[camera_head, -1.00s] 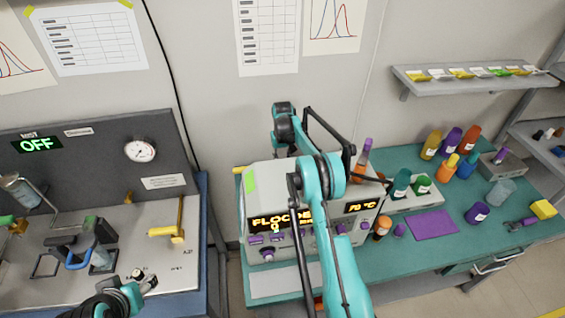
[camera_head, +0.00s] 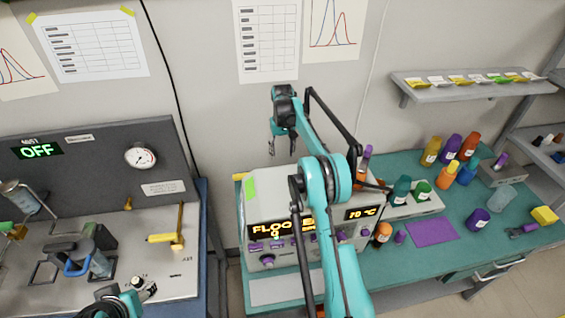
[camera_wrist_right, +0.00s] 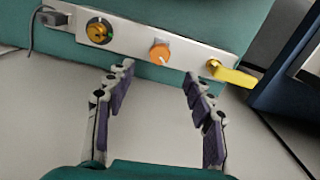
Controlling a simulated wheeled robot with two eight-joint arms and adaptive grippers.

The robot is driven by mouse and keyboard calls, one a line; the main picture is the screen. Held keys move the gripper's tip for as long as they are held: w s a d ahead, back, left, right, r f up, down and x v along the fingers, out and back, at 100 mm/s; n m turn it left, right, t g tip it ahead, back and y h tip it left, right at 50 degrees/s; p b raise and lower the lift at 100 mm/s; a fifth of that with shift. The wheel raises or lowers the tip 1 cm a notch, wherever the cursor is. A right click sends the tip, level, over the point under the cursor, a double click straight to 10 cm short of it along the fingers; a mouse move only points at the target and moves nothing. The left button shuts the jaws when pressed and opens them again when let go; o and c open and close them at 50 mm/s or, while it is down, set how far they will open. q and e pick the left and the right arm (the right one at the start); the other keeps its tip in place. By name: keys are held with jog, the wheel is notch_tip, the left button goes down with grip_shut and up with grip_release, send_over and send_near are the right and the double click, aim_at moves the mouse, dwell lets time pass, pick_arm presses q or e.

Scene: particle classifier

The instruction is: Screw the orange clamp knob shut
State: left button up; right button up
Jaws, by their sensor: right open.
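The round orange clamp knob (camera_wrist_right: 160,54) sits on a light grey strip in the right wrist view, between a dark dial and a yellow lever. I cannot make it out in the head view. My right gripper (camera_wrist_right: 160,82) is open and empty. Its two dark-padded fingers point toward the strip, one on each side of the knob in the picture, with the knob ahead of the tips. In the head view my right gripper (camera_head: 282,146) hangs fingers down above the back of the white machine. My left gripper (camera_head: 140,291) is partly seen at the bottom left, its jaws unclear.
In the wrist view the yellow lever (camera_wrist_right: 232,74) is right of the knob and the dial (camera_wrist_right: 99,30) is left. The white machine (camera_head: 268,210) with lit displays stands below my right arm. Bottles and a purple mat (camera_head: 431,229) are on the teal bench to the right.

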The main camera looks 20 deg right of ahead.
notch_tip(320, 180, up, 3)
jog(key=shift+f, duration=0.1)
dwell(0.3)
notch_tip(320, 180, down, 4)
jog(key=n+p, duration=0.1)
jog(key=n, duration=0.2)
jog(key=n+p, duration=0.1)
jog(key=n, duration=0.2)
jog(key=n+p, duration=0.2)
jog(key=n, duration=0.2)
jog(key=shift+d+r, duration=0.15)
jog(key=shift+r, duration=0.1)
jog(key=shift+f+n, duration=0.3)
notch_tip(320, 180, down, 8)
jog(key=shift+r+b, duration=0.1)
jog(key=shift+b, duration=0.5)
jog(key=c, duration=1.2)
